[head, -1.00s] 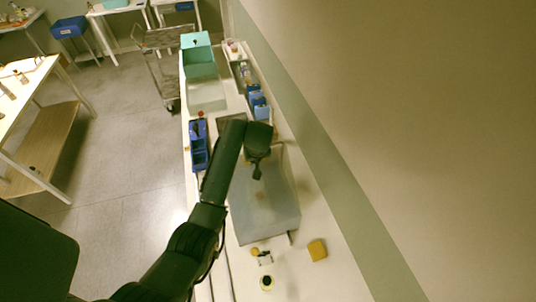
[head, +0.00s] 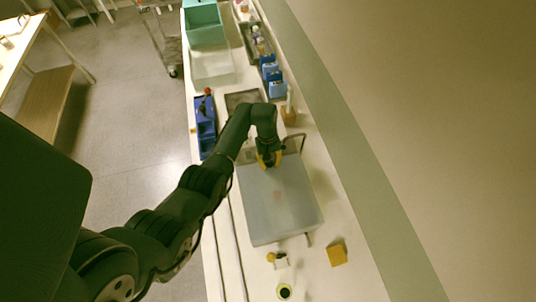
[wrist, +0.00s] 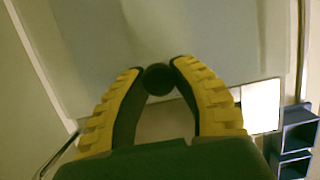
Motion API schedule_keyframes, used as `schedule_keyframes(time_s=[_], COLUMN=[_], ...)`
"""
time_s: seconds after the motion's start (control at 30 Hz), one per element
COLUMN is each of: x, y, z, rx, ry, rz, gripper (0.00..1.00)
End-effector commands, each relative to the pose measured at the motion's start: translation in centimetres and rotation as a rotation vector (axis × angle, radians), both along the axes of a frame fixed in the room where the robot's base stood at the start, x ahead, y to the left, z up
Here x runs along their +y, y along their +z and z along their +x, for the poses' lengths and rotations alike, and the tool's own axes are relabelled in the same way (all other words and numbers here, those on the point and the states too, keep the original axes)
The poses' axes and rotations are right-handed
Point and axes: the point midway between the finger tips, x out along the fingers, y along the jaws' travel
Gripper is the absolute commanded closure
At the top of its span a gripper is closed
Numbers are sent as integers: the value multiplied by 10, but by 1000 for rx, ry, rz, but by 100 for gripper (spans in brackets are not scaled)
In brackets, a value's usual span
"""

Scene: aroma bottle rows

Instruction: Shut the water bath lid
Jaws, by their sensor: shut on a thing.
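The water bath (head: 285,238) is a grey box on the long bench, with a flat, translucent grey lid (head: 270,208) over it. A faint reddish spot shows on or through the lid. My gripper (head: 268,163) is at the lid's far edge, with its yellow fingers pointing down. In the wrist view, the fingers (wrist: 158,70) are closed around a dark round knob (wrist: 158,80), with the grey lid surface (wrist: 200,40) beyond it. I cannot tell whether the lid is level or slightly raised. The contact below the knob is hidden.
Blue bins (head: 205,128) stand left of the arm, and more blue boxes (head: 272,78) stand farther back by the wall. A yellow block (head: 337,254) and a small round jar (head: 284,291) sit in front of the bath. A teal box (head: 204,25) stands at the far end.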

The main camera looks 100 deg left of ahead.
Motion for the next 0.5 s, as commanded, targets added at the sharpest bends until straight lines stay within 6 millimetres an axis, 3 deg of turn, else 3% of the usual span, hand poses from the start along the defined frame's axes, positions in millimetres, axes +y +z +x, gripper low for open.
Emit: schedule_keyframes(time_s=[0.47,0.5], x=[-2,-2], y=[-3,-3], z=[1,1], rx=[-5,-5], ry=[0,0], rz=[-8,-8], gripper=[100,68])
